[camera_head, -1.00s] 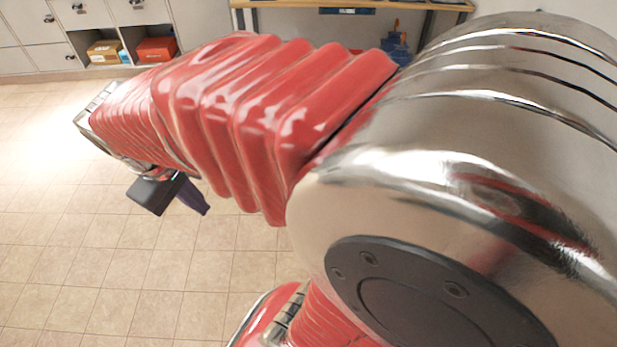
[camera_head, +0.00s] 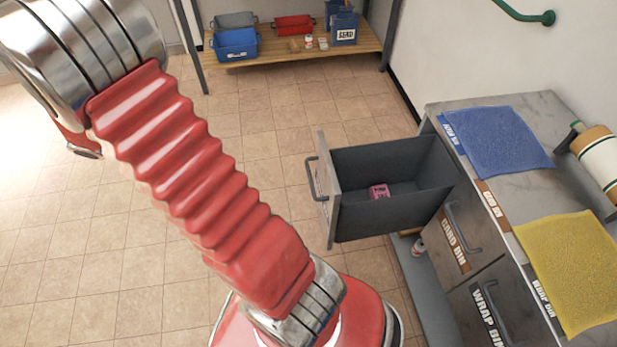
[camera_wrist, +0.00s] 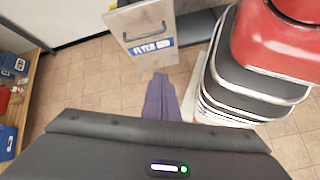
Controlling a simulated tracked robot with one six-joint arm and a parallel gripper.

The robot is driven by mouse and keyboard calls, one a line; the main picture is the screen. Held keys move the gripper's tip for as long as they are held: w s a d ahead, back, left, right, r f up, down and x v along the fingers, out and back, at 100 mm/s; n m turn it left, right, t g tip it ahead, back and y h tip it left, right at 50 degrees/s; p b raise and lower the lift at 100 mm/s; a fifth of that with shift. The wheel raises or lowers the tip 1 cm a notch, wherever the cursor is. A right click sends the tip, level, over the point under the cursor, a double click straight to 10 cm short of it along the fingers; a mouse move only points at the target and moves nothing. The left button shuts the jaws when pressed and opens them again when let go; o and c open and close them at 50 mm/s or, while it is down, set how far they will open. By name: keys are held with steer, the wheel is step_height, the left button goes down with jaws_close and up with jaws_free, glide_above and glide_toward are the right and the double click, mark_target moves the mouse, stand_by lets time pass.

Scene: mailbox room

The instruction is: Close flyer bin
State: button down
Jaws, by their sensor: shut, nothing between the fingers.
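The flyer bin is a grey drawer pulled out of the counter in the head view, its front panel (camera_head: 326,190) facing left with a handle. A small pink item (camera_head: 379,191) lies inside it. In the wrist view the front panel (camera_wrist: 140,32) shows upright with a blue "FLYER BIN" label. My gripper (camera_wrist: 162,78) is shut and empty, pointing toward the floor just below the panel in the picture, apart from it as far as I can tell. My gripper is out of sight in the head view.
The grey counter (camera_head: 436,112) carries a blue cloth (camera_head: 497,140), a yellow cloth (camera_head: 572,270) and a roll (camera_head: 598,158). Card and wrap bins below are shut. A can (camera_head: 418,247) stands under the open drawer. A wooden shelf (camera_head: 280,52) with bins is behind. Floor left is clear.

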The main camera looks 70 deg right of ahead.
mark_target(322, 177)
steer(key=s+d+f+n+g+h, duration=0.1)
steer(key=s+d+f+g, duration=0.1)
steer(key=d+f, duration=0.2)
steer(key=s+d+f+n+g+h, duration=0.2)
steer(key=s+d+f+g, duration=0.1)
steer(key=f, duration=0.6)
steer(key=s+d+f+n+g+h, duration=0.1)
steer(key=s+d+f+g, duration=0.1)
steer(key=d+f, duration=0.3)
steer(key=shift+s+d+f+g, duration=0.15)
steer(key=shift+s+f+g, duration=0.25)
steer(key=shift+f, duration=0.55)
steer(key=shift+s, duration=0.1)
steer(key=x, duration=1.4)
steer(key=shift+d+r, duration=0.1)
